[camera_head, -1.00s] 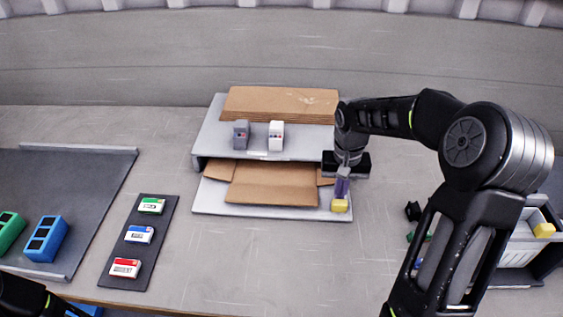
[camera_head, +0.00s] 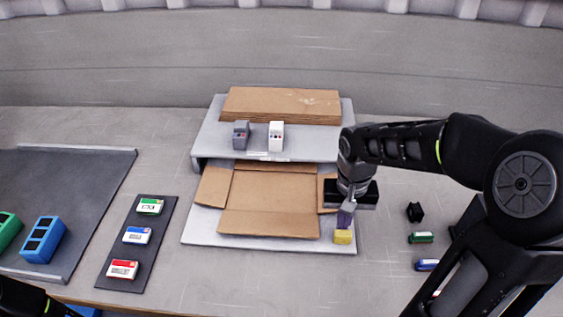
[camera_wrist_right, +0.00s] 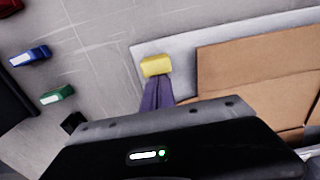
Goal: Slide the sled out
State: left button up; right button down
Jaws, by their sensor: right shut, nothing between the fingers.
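The sled (camera_head: 205,236) is a light grey board that sticks out toward me from under a grey shelf (camera_head: 210,141). An open flat cardboard box (camera_head: 268,221) with spread flaps lies on it; its back part is under the shelf. A yellow block (camera_head: 343,237) sits at the sled's front right corner. My right gripper (camera_head: 345,224) has its purple fingers shut and empty, pointing down right behind the yellow block. In the right wrist view the fingers (camera_wrist_right: 158,88) reach the block (camera_wrist_right: 157,66) and seem to touch it. My left gripper is out of view.
On the shelf stand a grey device (camera_head: 240,135), a white device (camera_head: 276,137) and stacked cardboard (camera_head: 280,104). A dark mat (camera_head: 127,290) with small boxes lies left. Small coloured items (camera_head: 421,238) lie right. The table before the sled is clear.

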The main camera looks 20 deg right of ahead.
jog(key=shift+s+a, duration=0.4)
jog(key=shift+s, duration=0.3)
jog(key=shift+s+a, duration=0.35)
jog(key=shift+s, duration=0.3)
jog(key=shift+s+a, duration=0.4)
jog(key=shift+s, duration=0.3)
jog(key=shift+s+a+p, duration=0.1)
jog(key=shift+s+a, duration=0.4)
jog(key=shift+s, duration=0.4)
jog(key=shift+s+a+p, duration=0.1)
jog(key=shift+s+a, duration=0.35)
jog(key=shift+s, duration=0.4)
jog(key=shift+s+a+p, duration=0.1)
jog(key=shift+s+a, duration=0.4)
jog(key=shift+s, duration=0.4)
jog(key=shift+s+a+f+b, duration=0.15)
jog(key=shift+f+b, duration=0.1)
jog(key=shift+b, duration=0.45)
jog(key=s+b, duration=0.1)
jog(key=s+a+b, duration=0.1)
jog(key=b, duration=0.1)
jog(key=s+b, duration=0.1)
jog(key=shift+a, duration=0.25)
jog(key=shift+r, duration=0.3)
jog(key=shift+w, duration=0.1)
jog(key=shift+w+d, duration=0.3)
jog(key=shift+w, duration=0.15)
